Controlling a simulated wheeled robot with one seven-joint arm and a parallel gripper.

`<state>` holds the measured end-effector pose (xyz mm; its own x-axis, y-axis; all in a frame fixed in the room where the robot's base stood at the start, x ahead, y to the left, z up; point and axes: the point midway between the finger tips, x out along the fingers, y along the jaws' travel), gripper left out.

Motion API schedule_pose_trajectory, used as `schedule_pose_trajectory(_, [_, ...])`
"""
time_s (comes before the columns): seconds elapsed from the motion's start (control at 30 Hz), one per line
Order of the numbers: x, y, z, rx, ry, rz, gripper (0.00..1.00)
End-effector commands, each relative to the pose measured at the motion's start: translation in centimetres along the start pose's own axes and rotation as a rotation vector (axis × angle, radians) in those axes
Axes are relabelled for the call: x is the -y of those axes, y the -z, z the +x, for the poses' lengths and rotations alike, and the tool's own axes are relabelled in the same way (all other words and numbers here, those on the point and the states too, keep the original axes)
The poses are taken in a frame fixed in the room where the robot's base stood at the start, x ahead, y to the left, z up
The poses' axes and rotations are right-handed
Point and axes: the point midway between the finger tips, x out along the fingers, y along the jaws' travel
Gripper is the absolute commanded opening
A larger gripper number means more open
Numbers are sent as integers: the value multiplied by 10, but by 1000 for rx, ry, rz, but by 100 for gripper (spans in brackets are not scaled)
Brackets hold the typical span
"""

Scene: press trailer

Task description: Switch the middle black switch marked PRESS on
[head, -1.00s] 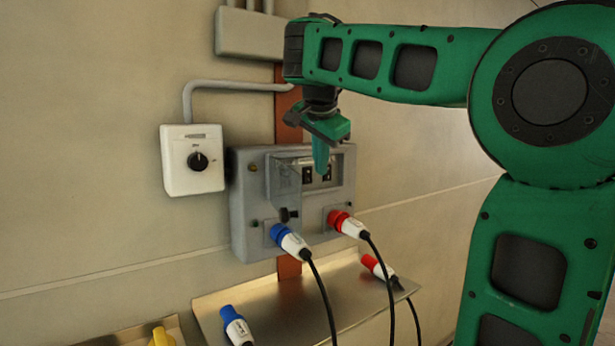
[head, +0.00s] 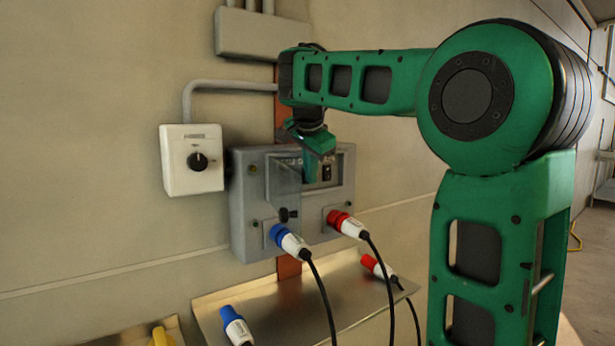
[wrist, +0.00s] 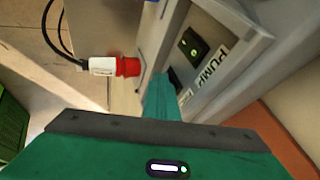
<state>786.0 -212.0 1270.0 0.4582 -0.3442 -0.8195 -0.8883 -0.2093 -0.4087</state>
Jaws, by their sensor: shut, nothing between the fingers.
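The grey switch panel (head: 243,205) is on the wall, with its recessed switch row behind a flap. My gripper (head: 309,178) is shut and empty, with its fingers pointing down in front of the recess. One black switch (head: 327,173) shows just right of the fingers; they hide the switch area beside it. In the wrist view, my fingers (wrist: 163,95) reach to the recess. A black switch (wrist: 193,44) shows there beyond them, and a dark part beside the fingertips is mostly covered. A label reading PUMP (wrist: 212,66) is visible. I cannot read a PRESS label. Contact with a switch cannot be told.
A clear flap (head: 284,187) hangs at the recess's left side. A blue plug (head: 282,236) and a red plug (head: 340,218) with black cables sit below. A white dial box (head: 191,175) is at left. A metal shelf (head: 250,290) lies underneath.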

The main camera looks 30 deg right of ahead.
Motion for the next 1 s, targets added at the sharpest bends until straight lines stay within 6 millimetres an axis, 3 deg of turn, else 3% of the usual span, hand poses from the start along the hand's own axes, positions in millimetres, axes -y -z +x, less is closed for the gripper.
schedule_pose_trajectory(1.0, [10, 6, -13, -1, 6, -3, 0])
